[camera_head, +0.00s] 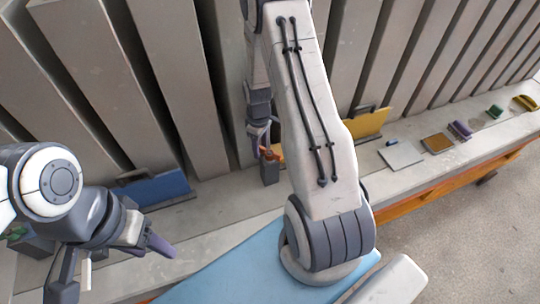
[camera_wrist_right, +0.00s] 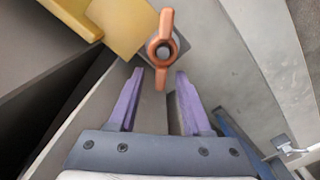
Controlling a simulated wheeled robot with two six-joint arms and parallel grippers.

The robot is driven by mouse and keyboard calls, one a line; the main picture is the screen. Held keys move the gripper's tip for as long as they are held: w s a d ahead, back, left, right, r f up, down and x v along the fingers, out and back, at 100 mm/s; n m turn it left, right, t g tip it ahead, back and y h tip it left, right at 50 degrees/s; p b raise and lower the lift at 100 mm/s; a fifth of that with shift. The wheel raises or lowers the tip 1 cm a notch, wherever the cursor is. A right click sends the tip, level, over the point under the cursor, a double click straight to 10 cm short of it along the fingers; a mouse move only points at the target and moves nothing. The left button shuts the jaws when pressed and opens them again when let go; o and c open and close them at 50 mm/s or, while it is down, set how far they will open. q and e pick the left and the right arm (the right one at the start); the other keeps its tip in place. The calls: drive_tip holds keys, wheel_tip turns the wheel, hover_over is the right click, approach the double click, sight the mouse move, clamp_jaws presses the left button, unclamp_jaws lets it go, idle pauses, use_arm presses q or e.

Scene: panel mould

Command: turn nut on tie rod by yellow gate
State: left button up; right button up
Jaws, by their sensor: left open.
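The orange wing nut (camera_wrist_right: 162,48) sits on the end of a tie rod, seen almost end on in the right wrist view. Its two wings point up and down in that picture. The yellow gate (camera_wrist_right: 122,22) is just left of it. My right gripper (camera_wrist_right: 160,76) is open, and the lower wing appears between its purple fingertips, with a gap on each side. In the head view the nut (camera_head: 272,153) is small beside my right gripper (camera_head: 262,138), partly hidden, and the yellow gate (camera_head: 368,123) is to the right. My left gripper (camera_head: 148,243) is open and empty at lower left.
Tall grey panels stand in a row along the back. A blue gate (camera_head: 153,188) stands left of the nut. A grey plate (camera_head: 400,155), a brown-topped block (camera_head: 437,144) and several small items lie on the ledge at right. The floor (camera_head: 460,220) at lower right is clear.

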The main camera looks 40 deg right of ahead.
clamp_jaws()
drive_tip(key=shift+s+a+n, duration=0.15)
drive_tip(key=shift+a+n, duration=0.05)
drive_tip(key=shift+n, duration=0.7)
drive_tip(key=shift+s+a+n, duration=0.1)
drive_tip(key=shift+a+n, duration=0.1)
drive_tip(key=shift+n, duration=0.7)
drive_tip(key=n, duration=0.1)
drive_tip(key=s+n, duration=0.1)
drive_tip(key=n, duration=0.1)
drive_tip(key=shift+a, duration=0.35)
wheel_tip(320, 180, up, 7)
drive_tip(key=n+p, duration=0.3)
drive_tip(key=p, duration=0.3)
drive_tip(key=shift+s+a+n, duration=0.15)
drive_tip(key=shift+s+n, duration=0.15)
drive_tip(key=shift+s, duration=0.05)
